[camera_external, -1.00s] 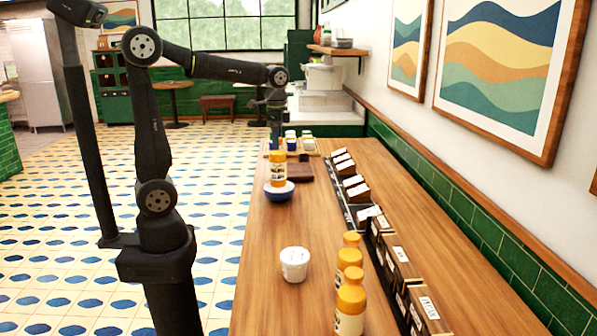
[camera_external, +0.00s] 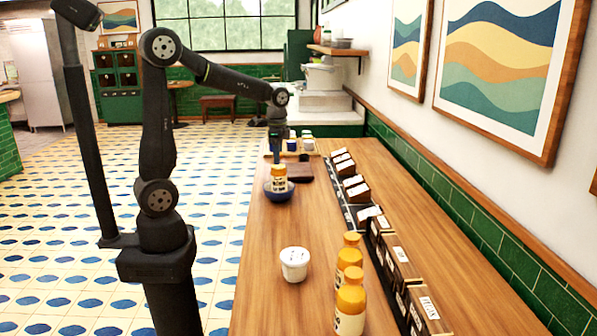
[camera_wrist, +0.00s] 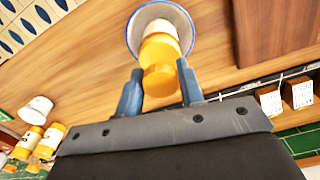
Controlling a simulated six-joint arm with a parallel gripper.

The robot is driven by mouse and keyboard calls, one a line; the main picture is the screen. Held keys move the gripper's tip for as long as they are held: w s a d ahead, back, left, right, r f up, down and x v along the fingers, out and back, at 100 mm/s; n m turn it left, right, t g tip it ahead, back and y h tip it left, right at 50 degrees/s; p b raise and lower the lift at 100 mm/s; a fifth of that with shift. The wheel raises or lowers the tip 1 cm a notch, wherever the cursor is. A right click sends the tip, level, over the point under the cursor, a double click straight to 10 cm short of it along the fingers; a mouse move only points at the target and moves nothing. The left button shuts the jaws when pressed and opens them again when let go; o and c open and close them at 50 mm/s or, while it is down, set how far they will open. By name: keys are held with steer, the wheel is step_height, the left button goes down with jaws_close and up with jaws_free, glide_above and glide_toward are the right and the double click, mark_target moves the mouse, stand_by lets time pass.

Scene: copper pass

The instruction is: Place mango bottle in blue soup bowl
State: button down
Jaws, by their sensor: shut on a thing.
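The mango bottle (camera_external: 279,183), with an orange body, pale label and yellow-orange cap, stands upright at the blue soup bowl (camera_external: 279,196). Its base looks to be inside the rim; whether it touches the bottom is hidden. In the wrist view the bottle (camera_wrist: 160,50) lies in line with the bowl (camera_wrist: 138,32), which is white inside with a blue rim. My gripper (camera_external: 277,158) points down from above, shut on the bottle's cap end. Its blue fingers (camera_wrist: 160,80) show either side of the cap in the wrist view.
Several similar orange bottles (camera_external: 349,290) stand at the near right of the wooden counter (camera_external: 270,255). A white tub (camera_external: 294,264) sits in the middle. A dark board (camera_external: 300,172) lies beside the bowl. Boxes (camera_external: 395,255) line the wall side. Small jars (camera_external: 292,144) stand behind.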

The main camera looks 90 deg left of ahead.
steer(key=c, duration=0.9)
jaws_free()
steer(key=shift+f, duration=0.1)
steer(key=shift+c, duration=0.2)
step_height(320, 180, up, 12)
step_height(320, 180, down, 12)
steer(key=shift+f, duration=0.1)
steer(key=shift+r, duration=2.15)
